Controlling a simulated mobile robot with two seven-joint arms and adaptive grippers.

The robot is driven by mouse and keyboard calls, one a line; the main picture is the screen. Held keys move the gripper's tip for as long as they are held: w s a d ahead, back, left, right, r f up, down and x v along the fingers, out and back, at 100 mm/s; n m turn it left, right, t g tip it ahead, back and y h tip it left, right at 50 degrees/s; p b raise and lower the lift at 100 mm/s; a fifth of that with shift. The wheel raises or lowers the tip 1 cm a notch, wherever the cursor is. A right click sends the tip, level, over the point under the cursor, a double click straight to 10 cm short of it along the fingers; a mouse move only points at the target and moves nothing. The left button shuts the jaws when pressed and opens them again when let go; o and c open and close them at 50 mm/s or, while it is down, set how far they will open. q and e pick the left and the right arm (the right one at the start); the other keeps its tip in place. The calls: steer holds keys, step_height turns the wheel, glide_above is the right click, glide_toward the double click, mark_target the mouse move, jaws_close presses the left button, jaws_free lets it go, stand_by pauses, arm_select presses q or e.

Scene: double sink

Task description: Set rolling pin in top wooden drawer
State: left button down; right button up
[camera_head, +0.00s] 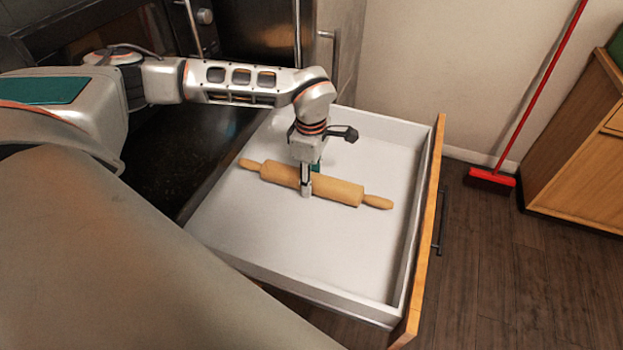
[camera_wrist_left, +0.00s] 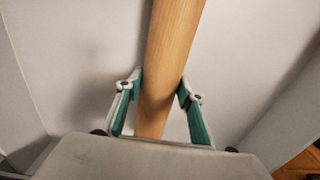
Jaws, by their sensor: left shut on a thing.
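The wooden rolling pin (camera_head: 338,189) is inside or just above the open top drawer (camera_head: 300,258), lying slantwise across it in the head view. The drawer has white inner walls and a wooden front with a dark handle. My left gripper (camera_head: 306,192) points down with its fingers on either side of the pin's middle and is shut on it. In the left wrist view the pin (camera_wrist_left: 170,50) runs between the two green-padded fingers (camera_wrist_left: 160,105). I cannot tell whether the pin touches the drawer floor. My right gripper is not in view.
A red broom (camera_head: 492,178) leans against the wall at the right. A wooden cabinet (camera_head: 580,160) stands at the far right. The drawer floor around the pin is empty. Dark wooden floor (camera_head: 490,270) is clear beyond the drawer front.

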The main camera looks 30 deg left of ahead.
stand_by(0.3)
arm_select(q)
steer(key=c, duration=1.3)
jaws_free()
steer(key=shift+f, duration=0.2)
steer(key=shift+r, duration=0.1)
step_height(320, 180, up, 12)
steer(key=shift+r+p, duration=0.1)
steer(key=shift+p, duration=0.5)
